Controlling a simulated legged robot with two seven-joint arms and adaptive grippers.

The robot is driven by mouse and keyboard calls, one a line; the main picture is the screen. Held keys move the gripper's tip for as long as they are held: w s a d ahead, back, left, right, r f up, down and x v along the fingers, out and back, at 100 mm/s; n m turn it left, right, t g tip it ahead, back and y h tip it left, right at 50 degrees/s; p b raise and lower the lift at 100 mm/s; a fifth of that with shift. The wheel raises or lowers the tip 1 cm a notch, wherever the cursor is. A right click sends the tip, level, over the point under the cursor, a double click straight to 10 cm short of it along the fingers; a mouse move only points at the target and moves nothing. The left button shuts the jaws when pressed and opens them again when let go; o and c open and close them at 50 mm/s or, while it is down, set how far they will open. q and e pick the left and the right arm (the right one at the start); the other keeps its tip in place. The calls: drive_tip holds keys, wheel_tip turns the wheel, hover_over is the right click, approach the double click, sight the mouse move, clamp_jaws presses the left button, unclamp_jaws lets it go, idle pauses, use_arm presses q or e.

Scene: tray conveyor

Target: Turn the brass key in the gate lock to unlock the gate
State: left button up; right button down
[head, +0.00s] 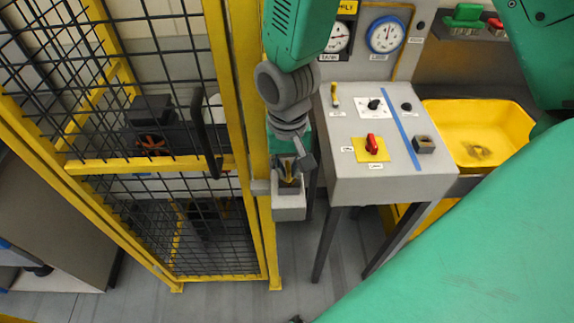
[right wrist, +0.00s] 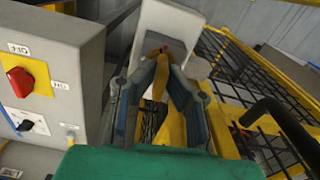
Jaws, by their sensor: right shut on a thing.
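The gate lock (head: 289,208) is a light grey box on the yellow post beside the gate, and it also shows at the top of the right wrist view (right wrist: 172,30). The brass key (right wrist: 160,84) stands at the lock between my fingers; its far end meets the grey box. My right gripper (head: 289,168) is directly above the lock and shut on the key. It fills the middle of the right wrist view (right wrist: 160,95). The gate (head: 150,165) has a yellow frame with black mesh and looks closed. The key's turn angle is hard to tell. My left gripper is not in view.
A grey control console (head: 355,180) with a red switch (head: 373,143) stands just right of the lock. A yellow bin (head: 480,125) is farther right. A black gate handle (head: 207,130) sticks out left of the lock. The floor below is open.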

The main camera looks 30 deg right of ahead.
sight(288, 166)
drive_tip(key=shift+m, duration=0.6)
drive_tip(key=c, duration=1.6)
unclamp_jaws()
drive_tip(key=shift+o, duration=0.2)
drive_tip(key=shift+r, duration=0.3)
wheel_tip(288, 166, up, 11)
drive_tip(key=shift+r, duration=0.15)
